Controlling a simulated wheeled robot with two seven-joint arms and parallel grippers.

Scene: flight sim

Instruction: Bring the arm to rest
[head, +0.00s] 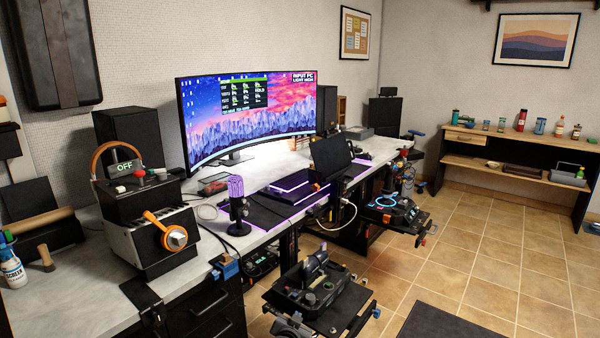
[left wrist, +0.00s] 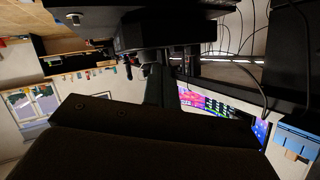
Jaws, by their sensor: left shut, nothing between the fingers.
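My left gripper (head: 290,326) shows at the bottom edge of the head view, small and partly cut off. It is shut and empty. It is low in front of the desk, by the near side of the dark throttle mount (head: 312,292); I cannot tell whether they touch. In the left wrist view the scene is upside down, and a large dark shape close to the camera covers the lower part. My right gripper is not in view.
The desk (head: 50,290) carries a curved monitor (head: 250,115), a purple-lit microphone (head: 237,205) and a black box with an orange-handled control (head: 165,235). A blue clamp (head: 226,268) grips the desk edge. A lit joystick mount (head: 385,205) juts out farther back. The tiled floor (head: 470,260) at right is open.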

